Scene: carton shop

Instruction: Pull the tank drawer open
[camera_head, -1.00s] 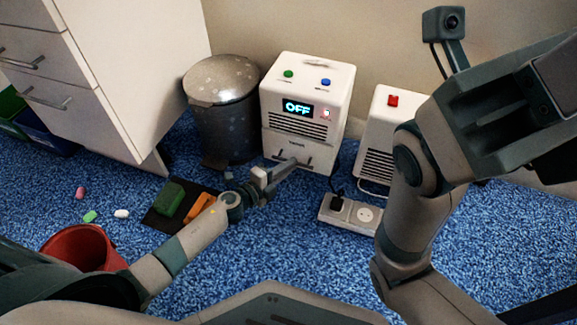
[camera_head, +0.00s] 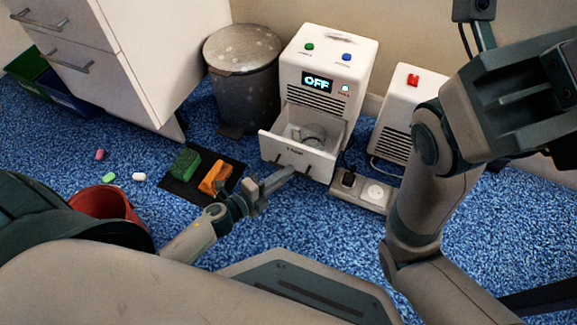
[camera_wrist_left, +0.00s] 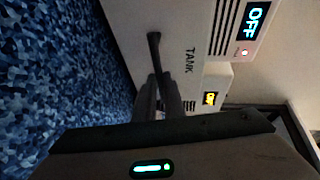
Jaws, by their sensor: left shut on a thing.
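The tank drawer (camera_head: 297,158) is the low front part of a white dehumidifier (camera_head: 328,78) whose display reads OFF. The drawer stands pulled out, and a grey bucket-like tank (camera_head: 312,135) shows inside it. My left gripper (camera_head: 284,178) is shut on the dark drawer handle at the drawer's front. In the left wrist view the fingers (camera_wrist_left: 164,92) close around the handle (camera_wrist_left: 154,50) beside the word TANK on the drawer front (camera_wrist_left: 182,30). My right arm crosses the right side of the head view, but its fingers do not show.
A speckled bin (camera_head: 243,82) stands left of the dehumidifier. A white heater (camera_head: 400,110) and a power strip (camera_head: 362,190) stand to its right.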

